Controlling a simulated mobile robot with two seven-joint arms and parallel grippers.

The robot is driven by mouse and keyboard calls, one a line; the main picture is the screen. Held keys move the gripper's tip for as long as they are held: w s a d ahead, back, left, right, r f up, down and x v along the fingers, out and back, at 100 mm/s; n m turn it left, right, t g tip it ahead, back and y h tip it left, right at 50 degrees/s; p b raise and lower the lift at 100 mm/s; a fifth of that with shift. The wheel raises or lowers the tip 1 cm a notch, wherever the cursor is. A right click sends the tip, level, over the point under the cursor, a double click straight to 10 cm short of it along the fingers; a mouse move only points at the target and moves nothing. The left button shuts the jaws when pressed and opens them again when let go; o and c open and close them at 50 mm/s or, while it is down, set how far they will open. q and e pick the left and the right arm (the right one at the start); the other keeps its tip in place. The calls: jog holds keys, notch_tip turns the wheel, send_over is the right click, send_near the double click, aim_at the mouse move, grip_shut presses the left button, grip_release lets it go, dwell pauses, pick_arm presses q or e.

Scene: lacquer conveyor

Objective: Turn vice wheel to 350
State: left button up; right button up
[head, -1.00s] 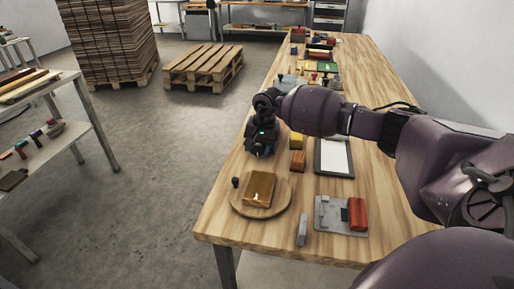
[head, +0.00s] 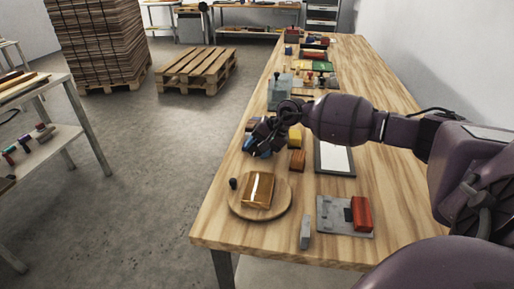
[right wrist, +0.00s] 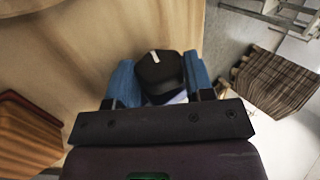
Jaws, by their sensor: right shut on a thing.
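A black wheel or knob (right wrist: 162,72) with a short white mark on top lies between the two blue fingers of my right gripper (right wrist: 160,84) in the right wrist view. The fingers are shut on it from both sides. The white mark points roughly up and slightly left in that view. In the head view my right gripper (head: 257,146) is low over the left edge of the wooden bench and hides the wheel and what it is mounted on. I cannot read any number or scale. My left gripper is not in view.
On the bench (head: 375,95), a round wooden board (head: 242,205) holds a brown block (head: 258,189). Nearby are a grey plate with a red block (head: 361,213), a clipboard (head: 335,158), and yellow (head: 295,137) and orange (head: 297,161) blocks. A grey-green item (head: 279,92) stands behind my gripper.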

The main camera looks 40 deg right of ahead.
jog(key=o, duration=0.9)
jog(key=p+v, duration=0.1)
jog(key=v, duration=1)
jog(key=shift+w+p, duration=0.1)
jog(key=shift+p, duration=0.2)
